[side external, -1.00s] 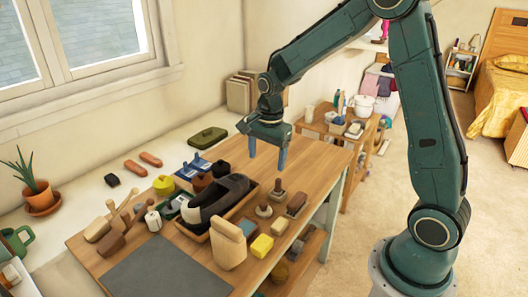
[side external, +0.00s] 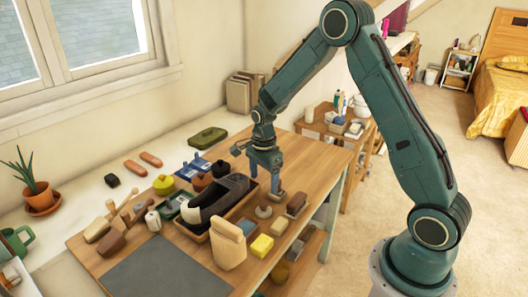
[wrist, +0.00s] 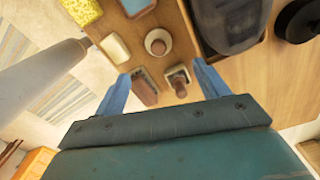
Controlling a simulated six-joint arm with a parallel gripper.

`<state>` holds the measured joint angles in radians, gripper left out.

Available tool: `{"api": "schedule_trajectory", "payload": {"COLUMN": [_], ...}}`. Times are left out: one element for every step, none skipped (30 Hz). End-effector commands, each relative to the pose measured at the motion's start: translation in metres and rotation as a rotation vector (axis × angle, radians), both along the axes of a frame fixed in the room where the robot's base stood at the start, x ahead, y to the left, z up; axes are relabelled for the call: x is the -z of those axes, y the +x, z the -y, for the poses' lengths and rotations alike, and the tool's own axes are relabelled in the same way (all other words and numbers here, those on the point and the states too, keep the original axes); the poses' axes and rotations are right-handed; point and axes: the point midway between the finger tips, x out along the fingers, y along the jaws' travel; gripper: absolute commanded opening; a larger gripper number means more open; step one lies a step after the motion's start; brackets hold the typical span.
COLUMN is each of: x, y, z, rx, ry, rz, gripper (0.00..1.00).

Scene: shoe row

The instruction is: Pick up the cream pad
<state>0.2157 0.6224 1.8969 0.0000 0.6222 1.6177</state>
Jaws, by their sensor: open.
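The cream pad (side external: 279,226) lies near the right edge of the wooden table, beside the yellow sponge. In the wrist view the cream pad (wrist: 115,47) lies flat, ahead of the left fingertip and apart from it. My gripper (side external: 266,182) is open and empty, with its blue fingers pointing down above the brushes farther back on the table. In the wrist view my gripper (wrist: 160,70) has its fingers spread, with two brush-like pieces seen between them. Nothing hides the pad.
A yellow sponge (side external: 262,246) is close to the pad. A round-knobbed piece (side external: 263,211) and a brown brush (side external: 297,204) lie nearby. A tray with a dark shoe (side external: 213,208) and a tall tan block (side external: 228,247) stand to the left.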

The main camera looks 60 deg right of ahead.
Motion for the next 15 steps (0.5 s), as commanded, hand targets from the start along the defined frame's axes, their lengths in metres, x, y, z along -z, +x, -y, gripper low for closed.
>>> {"api": "schedule_trajectory", "payload": {"x": [0.01,0.014,0.021,0.025,0.029,0.034,0.038,0.041,0.044,0.047,0.049,0.051,0.051,0.052,0.053], "y": [-0.001,-0.001,-0.001,-0.001,-0.001,-0.001,-0.001,-0.001,-0.001,-0.001,-0.001,-0.001,0.0,0.0,0.0], "z": [0.0,0.0,0.0,0.0,0.0,0.0,0.0,0.0,0.0,0.0,0.0,0.0,0.0,0.0,0.0], "rx": [0.0,0.0,-0.001,-0.001,-0.001,-0.001,-0.001,-0.001,-0.001,-0.001,-0.001,-0.001,-0.001,-0.001,-0.001], "ry": [0.001,0.001,0.001,0.001,0.001,0.001,0.001,0.001,0.001,0.001,0.001,0.001,0.0,0.0,0.0], "rz": [-0.005,-0.005,-0.005,-0.005,-0.004,-0.004,-0.004,-0.003,-0.003,-0.003,-0.003,-0.002,-0.001,0.0,0.0], "gripper": [0.73,0.73,0.73,0.73,0.73,0.73,0.73,0.73,0.73,0.73,0.73,0.73,0.73,0.73,0.73]}}
